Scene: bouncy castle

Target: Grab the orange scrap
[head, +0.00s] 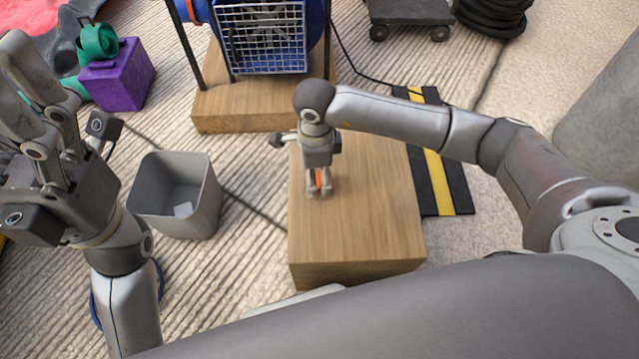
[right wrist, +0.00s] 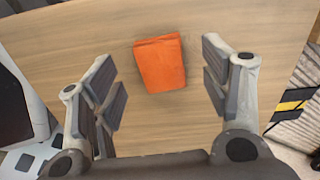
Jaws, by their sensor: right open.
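The orange scrap (right wrist: 160,64) is a small, flat, squarish piece lying on the wooden block (head: 370,215). In the right wrist view it lies between the two fingers of my right gripper (right wrist: 165,85), a little ahead, with wood showing on both sides of it. In the head view my right gripper (head: 319,190) points down over the block, and only a sliver of the scrap shows between its fingers. The right gripper is open and empty. My left gripper (head: 40,110) is large at the left of the head view, raised above the floor, with its fingers pointing up; its opening is unclear.
A grey bin (head: 205,205) with a pale scrap inside stands left of the block. A blower (head: 262,40) on a wooden base stands behind. A purple box (head: 117,78) is at the upper left. A black-and-yellow mat (head: 437,175) lies right of the block.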

